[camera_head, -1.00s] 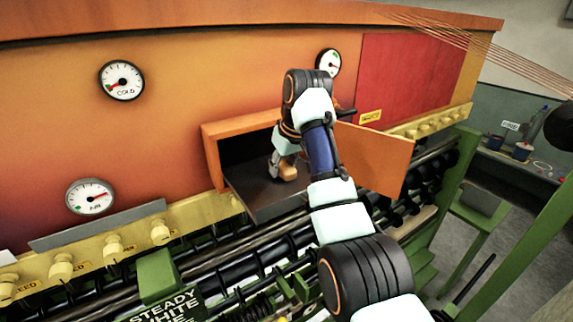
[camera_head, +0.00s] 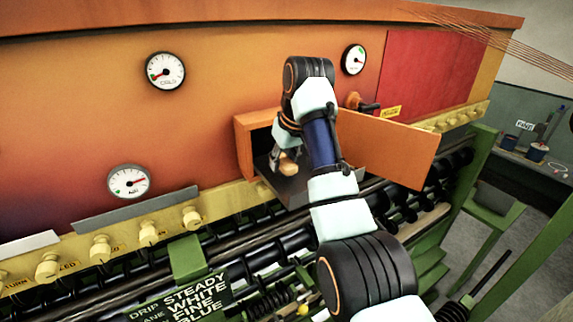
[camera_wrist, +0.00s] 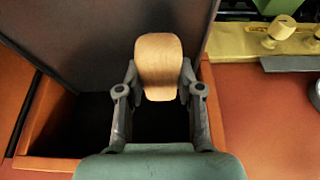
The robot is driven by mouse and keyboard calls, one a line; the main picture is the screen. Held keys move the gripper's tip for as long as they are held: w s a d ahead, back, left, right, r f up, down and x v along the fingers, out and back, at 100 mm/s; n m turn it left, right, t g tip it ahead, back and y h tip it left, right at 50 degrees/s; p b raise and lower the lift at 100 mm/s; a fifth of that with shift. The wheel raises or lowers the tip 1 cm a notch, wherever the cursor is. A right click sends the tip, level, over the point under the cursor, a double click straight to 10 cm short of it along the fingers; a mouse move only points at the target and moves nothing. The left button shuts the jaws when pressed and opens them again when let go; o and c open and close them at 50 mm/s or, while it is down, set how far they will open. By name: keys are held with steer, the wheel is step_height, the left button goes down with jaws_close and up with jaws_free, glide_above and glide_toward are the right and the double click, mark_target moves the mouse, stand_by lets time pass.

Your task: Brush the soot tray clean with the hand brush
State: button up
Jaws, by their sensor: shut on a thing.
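The soot tray (camera_head: 292,190) is a dark grey tray standing out of an open orange box in the machine's front. In the wrist view it shows as a broad grey surface (camera_wrist: 100,40); soot cannot be told from the dark metal. My gripper (camera_head: 283,160) is over the tray at the box mouth. It is shut on the hand brush, whose rounded pale wooden part (camera_wrist: 158,62) sits between the fingers (camera_wrist: 160,88). The wood also shows small in the head view (camera_head: 289,167). The bristles are hidden, so contact with the tray cannot be told.
The orange box wall (camera_head: 245,150) stands close left of my gripper, and an open orange door (camera_head: 390,148) is to the right. Black rollers (camera_head: 400,205) and a yellow rail with knobs (camera_head: 148,232) run in front. A dark handle (camera_head: 367,107) juts above the door.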

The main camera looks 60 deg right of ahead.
steer(key=shift+d+r, duration=0.1)
steer(key=shift+r, duration=3.15)
steer(key=shift+s, duration=0.1)
